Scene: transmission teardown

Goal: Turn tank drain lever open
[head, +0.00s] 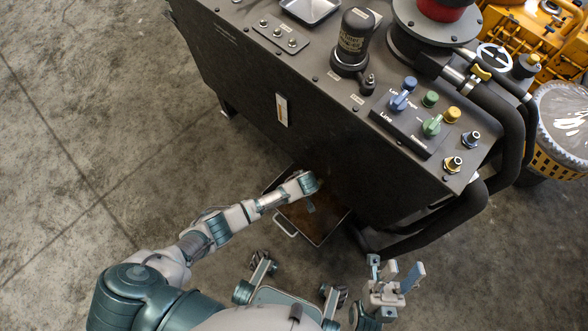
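The dark tank cabinet (330,135) fills the upper middle of the head view, its front panel facing my arms. My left arm reaches in from the left, and its gripper (310,190) is low by the cabinet's front, over a tray on the floor. Its fingers are mostly hidden, so I cannot tell whether they are open or touch anything. I cannot make out a drain lever near it; the hand may hide it. My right gripper (397,272) is open and empty at the lower right, apart from the cabinet.
The brown-stained drain tray (330,236) lies on the floor below the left hand. The cabinet top carries a black filter canister (355,38), a blue knob (402,96), a green knob (433,125) and a yellow-handled valve (481,72). Black pipes (511,130) curve down at the right. Concrete floor (90,150) is clear at left.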

